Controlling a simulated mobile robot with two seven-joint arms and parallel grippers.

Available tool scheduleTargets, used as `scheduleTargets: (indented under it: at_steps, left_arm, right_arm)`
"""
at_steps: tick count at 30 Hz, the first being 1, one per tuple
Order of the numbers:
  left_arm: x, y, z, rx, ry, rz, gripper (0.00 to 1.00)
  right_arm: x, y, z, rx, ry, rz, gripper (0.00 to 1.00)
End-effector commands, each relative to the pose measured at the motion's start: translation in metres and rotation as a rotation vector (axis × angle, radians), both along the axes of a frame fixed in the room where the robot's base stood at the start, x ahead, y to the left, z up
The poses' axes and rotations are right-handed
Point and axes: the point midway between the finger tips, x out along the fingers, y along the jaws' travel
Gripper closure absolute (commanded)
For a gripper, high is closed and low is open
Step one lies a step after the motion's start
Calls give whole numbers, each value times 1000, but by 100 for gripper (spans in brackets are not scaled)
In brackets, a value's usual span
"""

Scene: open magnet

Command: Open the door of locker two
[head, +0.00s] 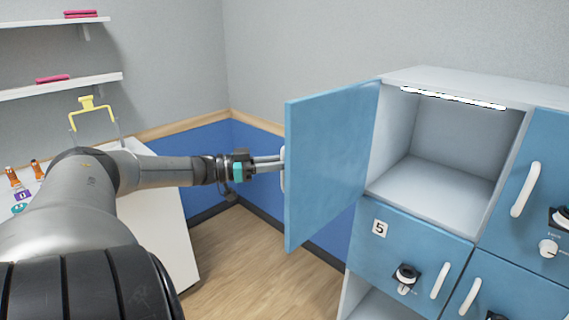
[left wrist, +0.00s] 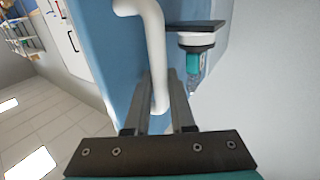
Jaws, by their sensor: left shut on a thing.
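The blue locker door (head: 330,160) at the top left of the locker block stands swung wide open to the left in the head view. Its number is not visible, so I cannot tell whether it is locker two. The compartment behind it (head: 435,175) is empty. My left gripper (head: 280,163) reaches the outer face of the door and is shut on the white door handle (left wrist: 153,50). In the left wrist view the two fingers (left wrist: 158,100) lie either side of the handle's lower end. A dark lock with a teal part (left wrist: 195,45) sits beside the handle. My right gripper is not in view.
A closed door marked 5 (head: 410,250) is below the open compartment, with another closed blue door (head: 535,195) to the right. A white table (head: 165,215) with small bottles and a yellow-framed item stands at left. Wall shelves (head: 60,86) hang above it. Wood floor (head: 250,260) between table and lockers is clear.

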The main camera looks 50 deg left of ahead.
Motion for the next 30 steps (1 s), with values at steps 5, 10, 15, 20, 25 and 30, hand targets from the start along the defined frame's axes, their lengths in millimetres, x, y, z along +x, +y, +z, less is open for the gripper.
scheduleTargets:
  at_steps: [5, 10, 15, 20, 25, 30]
  left_arm:
    - [1, 1, 4, 0, -7, 3, 100]
    - [1, 1, 3, 0, -7, 2, 74]
    - [1, 0, 2, 0, -4, 1, 55]
    - [0, 0, 1, 0, -2, 1, 48]
    - [0, 0, 0, 0, 0, 1, 48]
    - [-9, 5, 1, 0, 3, 2, 48]
  right_arm:
    - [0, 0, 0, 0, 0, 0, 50]
    - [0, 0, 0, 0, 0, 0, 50]
    - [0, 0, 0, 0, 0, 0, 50]
    - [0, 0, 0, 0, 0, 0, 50]
    - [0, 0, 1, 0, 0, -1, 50]
    - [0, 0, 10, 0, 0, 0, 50]
